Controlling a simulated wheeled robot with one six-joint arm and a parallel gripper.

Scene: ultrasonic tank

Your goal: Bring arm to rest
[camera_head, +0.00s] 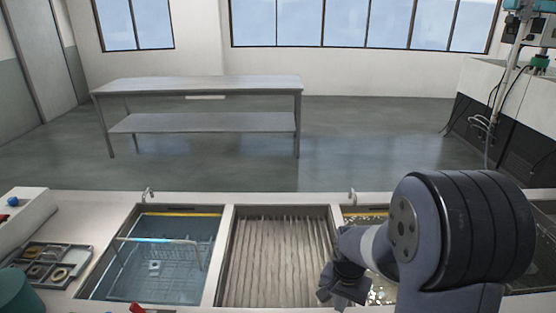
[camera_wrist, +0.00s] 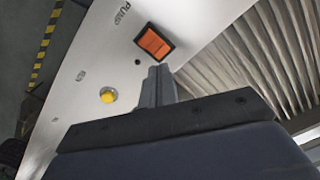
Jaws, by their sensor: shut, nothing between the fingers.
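My arm comes in from the lower right in the head view. My gripper (camera_head: 343,290) hangs in front of the counter, by the border between the ribbed middle bay and the right-hand tank. In the wrist view my gripper (camera_wrist: 157,82) shows its fingers together, with nothing between them. The fingers point toward a white panel (camera_wrist: 105,60) with an orange-lit switch marked PUMP (camera_wrist: 153,43) just beyond the tips. I cannot tell if the tips touch the panel. My arm hides part of the right-hand tank.
The left tank (camera_head: 90,275) holds a wire basket (camera_head: 160,262) in blue liquid. The ribbed bay (camera_head: 278,260) lies in the middle. A tray of parts (camera_head: 45,268) and a teal container (camera_head: 14,292) stand at left. A yellow button (camera_wrist: 108,95) sits on the panel. A metal table (camera_head: 200,86) stands behind.

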